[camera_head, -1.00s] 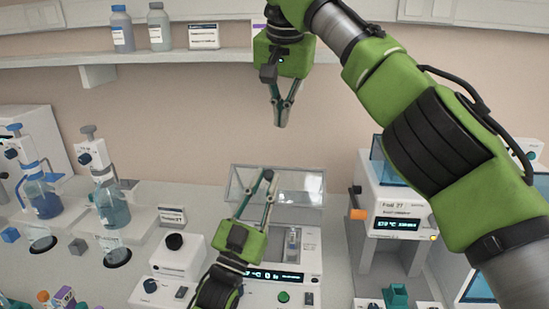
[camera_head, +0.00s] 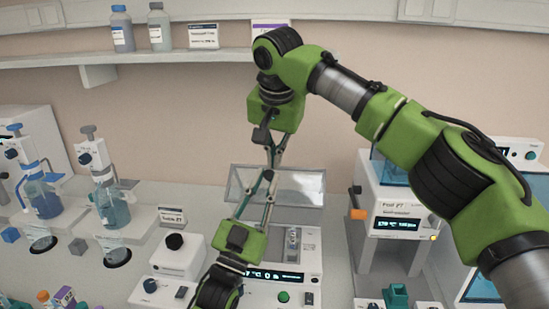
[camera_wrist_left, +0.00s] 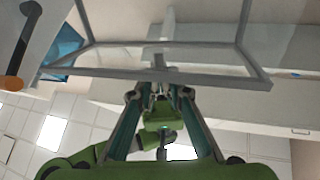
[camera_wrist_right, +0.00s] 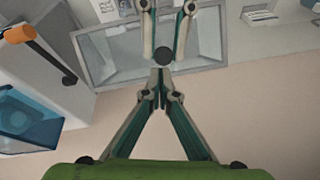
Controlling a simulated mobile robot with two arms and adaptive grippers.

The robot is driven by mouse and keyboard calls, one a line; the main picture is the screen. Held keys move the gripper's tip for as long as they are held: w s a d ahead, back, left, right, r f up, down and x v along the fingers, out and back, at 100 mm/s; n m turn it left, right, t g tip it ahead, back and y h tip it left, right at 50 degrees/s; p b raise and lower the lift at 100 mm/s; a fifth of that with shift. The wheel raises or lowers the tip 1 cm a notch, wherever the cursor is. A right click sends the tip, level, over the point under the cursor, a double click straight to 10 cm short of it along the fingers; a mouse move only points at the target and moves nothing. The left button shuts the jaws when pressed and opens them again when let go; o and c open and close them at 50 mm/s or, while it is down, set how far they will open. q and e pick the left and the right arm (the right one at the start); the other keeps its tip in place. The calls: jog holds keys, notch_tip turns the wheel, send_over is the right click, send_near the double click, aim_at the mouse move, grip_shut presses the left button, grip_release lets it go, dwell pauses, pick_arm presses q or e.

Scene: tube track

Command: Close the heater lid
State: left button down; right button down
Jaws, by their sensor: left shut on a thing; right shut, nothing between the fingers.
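The heater (camera_head: 312,262) is a white box with a lit display, at the bottom middle of the head view. Its clear, grey-framed lid (camera_head: 312,177) stands raised at the back; it also shows in the left wrist view (camera_wrist_left: 215,70) and the right wrist view (camera_wrist_right: 110,60). My left gripper (camera_head: 267,176) is shut at the lid, and its fingertips lie by a dark knob (camera_wrist_right: 165,56); its exact hold is partly hidden. My right gripper (camera_head: 275,150) comes down from above, shut and empty, its tips (camera_wrist_right: 160,92) close to the knob and the left fingertips.
A small clear vial (camera_head: 293,240) stands in the heater. Another white device (camera_head: 395,205) with an orange part is to the right. Blue-liquid bottles (camera_head: 112,205) with dispensers are at the left. A shelf (camera_head: 150,57) with bottles runs along the wall above.

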pick_arm(q)
jog(key=shift+f, duration=0.15)
jog(key=shift+w, duration=0.1)
pick_arm(e)
jog(key=shift+s+a+f, duration=0.35)
jog(key=shift+s+f, duration=0.05)
jog(key=shift+s, duration=0.3)
jog(key=shift+s+a+f, duration=0.15)
jog(key=shift+s, duration=0.3)
pick_arm(q)
jog(key=c, duration=1.9)
grip_release()
jog(key=shift+r, duration=0.2)
jog(key=shift+d, duration=0.1)
jog(key=shift+f, duration=0.1)
pick_arm(e)
jog(key=shift+w, duration=0.1)
